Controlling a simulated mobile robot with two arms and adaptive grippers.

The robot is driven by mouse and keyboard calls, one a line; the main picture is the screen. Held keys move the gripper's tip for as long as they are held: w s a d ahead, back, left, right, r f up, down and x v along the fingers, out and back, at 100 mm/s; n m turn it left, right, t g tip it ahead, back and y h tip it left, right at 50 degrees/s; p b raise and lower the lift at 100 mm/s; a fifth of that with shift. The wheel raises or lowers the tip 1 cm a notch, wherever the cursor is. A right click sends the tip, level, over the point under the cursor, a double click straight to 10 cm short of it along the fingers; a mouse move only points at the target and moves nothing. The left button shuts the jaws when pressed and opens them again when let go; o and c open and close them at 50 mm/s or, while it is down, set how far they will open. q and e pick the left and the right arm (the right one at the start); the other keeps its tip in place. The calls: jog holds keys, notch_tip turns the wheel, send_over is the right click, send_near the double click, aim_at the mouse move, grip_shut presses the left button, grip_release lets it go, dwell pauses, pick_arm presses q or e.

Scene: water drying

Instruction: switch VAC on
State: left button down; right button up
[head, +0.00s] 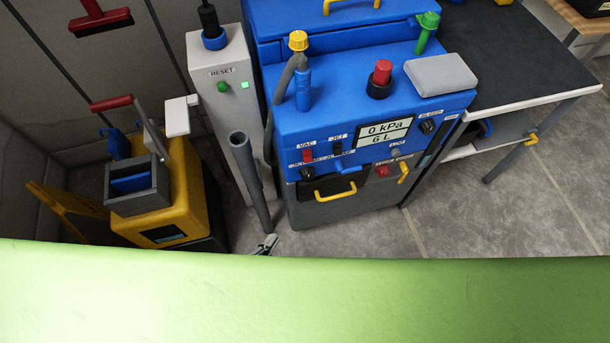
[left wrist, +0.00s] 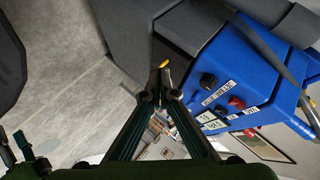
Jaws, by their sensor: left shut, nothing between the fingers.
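The blue vacuum machine (head: 400,125) stands at the centre of the head view. Its red VAC switch (head: 307,156) is on the front panel under the VAC label, left of the JET switch (head: 337,148). The display (head: 384,131) reads 0 kPa and 6 L. My left gripper (head: 267,243) shows small, low and left of the machine's front, apart from the switch and partly cut off by a green surface. In the left wrist view my left gripper (left wrist: 160,97) is shut and empty, with the panel and a red switch (left wrist: 236,102) to its right. My right gripper is not in view.
A grey pipe (head: 250,180) stands left of the machine, near my left gripper. Behind it is a grey RESET post (head: 222,75) with a green button. A yellow cart (head: 185,190) stands at the left and a dark table (head: 510,60) at the right. The floor in front is bare.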

pick_arm(q)
jog(key=w+d+r+m+t+h+b, duration=0.1)
jog(key=d+r+m, duration=0.1)
jog(key=r, duration=0.6)
jog(key=w+d+r+m+t+h+b, duration=0.1)
jog(key=d+r+m+t+h, duration=0.1)
jog(key=r, duration=0.6)
jog(key=shift+d+r+m+h+b, duration=0.15)
jog(key=shift+d+m+h+b, duration=0.3)
jog(key=shift+m, duration=0.55)
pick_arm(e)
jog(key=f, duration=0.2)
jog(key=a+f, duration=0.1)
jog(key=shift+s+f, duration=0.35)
pick_arm(q)
jog(key=shift+d, duration=0.1)
jog(key=p, duration=0.2)
send_near(307, 156)
jog(key=w+d+f, duration=0.3)
jog(key=w+d, duration=0.2)
jog(key=shift+a+r, duration=0.15)
jog(key=shift+a, duration=0.1)
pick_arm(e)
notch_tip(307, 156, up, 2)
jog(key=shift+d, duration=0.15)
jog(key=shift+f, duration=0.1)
